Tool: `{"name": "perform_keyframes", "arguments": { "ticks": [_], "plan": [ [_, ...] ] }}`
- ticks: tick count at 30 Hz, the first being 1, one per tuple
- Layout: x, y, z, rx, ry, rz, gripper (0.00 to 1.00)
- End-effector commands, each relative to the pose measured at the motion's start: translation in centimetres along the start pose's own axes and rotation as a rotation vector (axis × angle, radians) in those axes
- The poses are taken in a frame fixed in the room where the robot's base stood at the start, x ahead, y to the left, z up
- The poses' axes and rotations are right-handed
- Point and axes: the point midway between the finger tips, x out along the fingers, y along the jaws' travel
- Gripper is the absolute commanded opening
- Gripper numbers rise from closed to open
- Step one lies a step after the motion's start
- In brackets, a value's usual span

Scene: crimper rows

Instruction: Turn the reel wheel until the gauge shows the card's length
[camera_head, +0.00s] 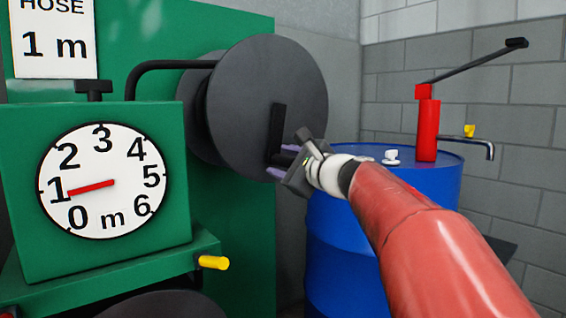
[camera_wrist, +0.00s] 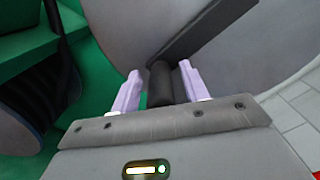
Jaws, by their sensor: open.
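The white card (camera_head: 54,58) at the upper left reads "HOSE 1 m". The round gauge (camera_head: 112,142) on the green box runs from 0 to 6 m, and its red needle (camera_head: 92,187) points left at about the 1. The dark grey reel wheel (camera_head: 262,75) has a black crank arm (camera_head: 277,125) pointing down from its middle. My gripper (camera_head: 280,160) is at the crank's lower end. In the wrist view, the dark handle (camera_wrist: 160,84) stands between the open lavender fingers of my gripper (camera_wrist: 160,86), with a gap showing on its left.
A blue drum (camera_head: 340,245) stands right of the reel, with a red hand pump (camera_head: 427,130), a small white item (camera_head: 391,155) and a tap on top. A yellow-tipped peg (camera_head: 213,262) sticks out below the gauge. Grey block walls stand behind.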

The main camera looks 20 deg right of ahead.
Motion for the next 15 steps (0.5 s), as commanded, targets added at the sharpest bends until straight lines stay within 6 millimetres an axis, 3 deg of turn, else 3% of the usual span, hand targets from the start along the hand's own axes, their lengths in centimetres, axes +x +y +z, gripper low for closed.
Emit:
{"name": "perform_keyframes", "arguments": {
  "ticks": [9,15],
  "plan": [
    [-5.3,0.0,0.0,-0.001,0.001,-0.003,0.45],
    [-7.2,0.0,0.0,-0.001,0.001,-0.001,0.45]
  ]
}}
